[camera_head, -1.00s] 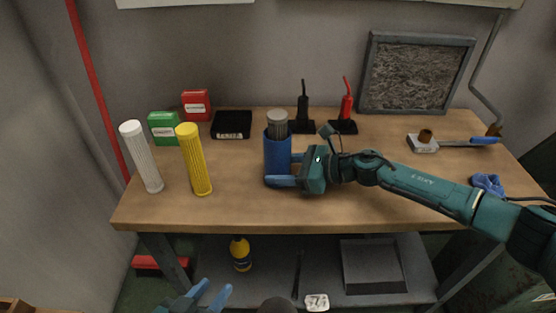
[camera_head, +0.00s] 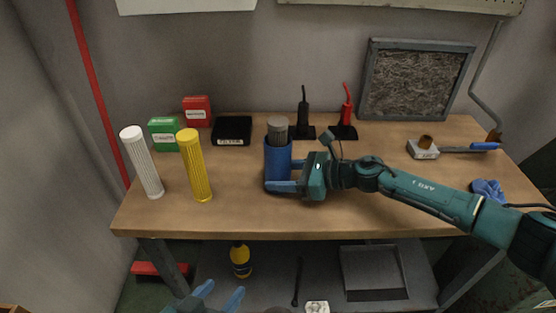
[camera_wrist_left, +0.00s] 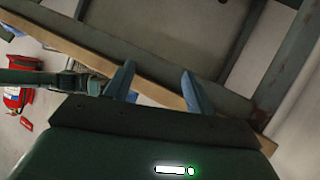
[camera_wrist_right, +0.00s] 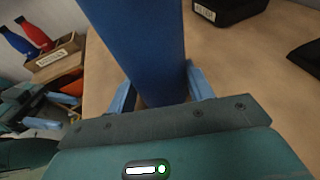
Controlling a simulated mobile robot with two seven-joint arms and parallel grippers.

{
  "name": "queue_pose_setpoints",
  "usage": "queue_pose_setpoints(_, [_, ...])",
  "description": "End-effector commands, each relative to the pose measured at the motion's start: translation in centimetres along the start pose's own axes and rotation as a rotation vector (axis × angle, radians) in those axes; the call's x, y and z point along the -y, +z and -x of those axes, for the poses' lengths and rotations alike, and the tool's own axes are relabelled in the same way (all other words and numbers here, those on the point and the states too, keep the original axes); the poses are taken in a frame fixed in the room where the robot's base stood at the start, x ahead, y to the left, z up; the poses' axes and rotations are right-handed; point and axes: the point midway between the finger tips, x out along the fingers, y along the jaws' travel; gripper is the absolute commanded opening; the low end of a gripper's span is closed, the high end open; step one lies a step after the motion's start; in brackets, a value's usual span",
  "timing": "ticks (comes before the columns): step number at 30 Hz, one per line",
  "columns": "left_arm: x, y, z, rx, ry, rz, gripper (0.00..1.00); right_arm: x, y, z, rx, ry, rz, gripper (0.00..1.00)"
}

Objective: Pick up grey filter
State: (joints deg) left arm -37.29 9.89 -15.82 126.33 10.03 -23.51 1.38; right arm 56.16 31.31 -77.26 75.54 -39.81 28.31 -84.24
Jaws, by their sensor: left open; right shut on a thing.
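The grey filter (camera_head: 278,126) stands upright inside a blue cylinder (camera_head: 278,153) on the bench, with only its grey top showing above the rim. My right gripper (camera_head: 283,175) is shut around the blue cylinder, low on its body. In the right wrist view the blue cylinder (camera_wrist_right: 142,40) rises between the two fingers; the grey filter is not seen there. My left gripper (camera_head: 224,291) is open and empty, low in the head view, in front of the bench and well below the filter. Its spread fingers show in the left wrist view (camera_wrist_left: 158,70).
A yellow filter (camera_head: 195,168) and a white filter (camera_head: 142,165) stand on the bench (camera_head: 235,218) left of the cylinder. Green (camera_head: 164,136) and red (camera_head: 197,112) boxes and a black tray (camera_head: 232,131) are behind. The bench between the yellow filter and the cylinder is clear.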

Motion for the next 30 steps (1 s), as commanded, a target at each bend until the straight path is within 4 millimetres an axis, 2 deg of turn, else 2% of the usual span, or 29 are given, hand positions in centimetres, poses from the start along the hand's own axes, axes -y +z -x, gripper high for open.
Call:
queue_pose_setpoints(5, [-4.4,-2.8,-3.9,0.030,0.160,0.118,0.62,0.0,0.0,0.0,-0.001,0.000,0.000,0.39])
queue_pose_setpoints(9, [-8.8,-4.8,-6.4,0.115,0.303,0.196,0.62,0.0,0.0,0.0,-0.001,0.000,0.000,0.39])
queue_pose_setpoints(13, [-12.5,-6.3,-7.9,0.222,0.411,0.231,0.62,0.0,-0.1,0.0,-0.001,0.000,0.000,0.39])
queue_pose_setpoints(18, [-16.4,-7.8,-8.9,0.392,0.503,0.222,0.62,0.0,-0.1,0.0,-0.001,0.000,0.000,0.39])
queue_pose_setpoints(24, [-18.8,-8.8,-9.1,0.611,0.512,0.153,0.62,0.0,-0.1,0.0,-0.001,0.000,0.000,0.39])
queue_pose_setpoints(27, [-19.0,-9.6,-9.1,0.711,0.468,0.110,0.62,0.0,-0.1,0.0,-0.001,0.000,0.000,0.39])
queue_pose_setpoints(30, [-18.6,-11.3,-9.6,0.779,0.387,0.084,0.62,0.0,-0.1,0.0,-0.001,0.000,0.000,0.39])
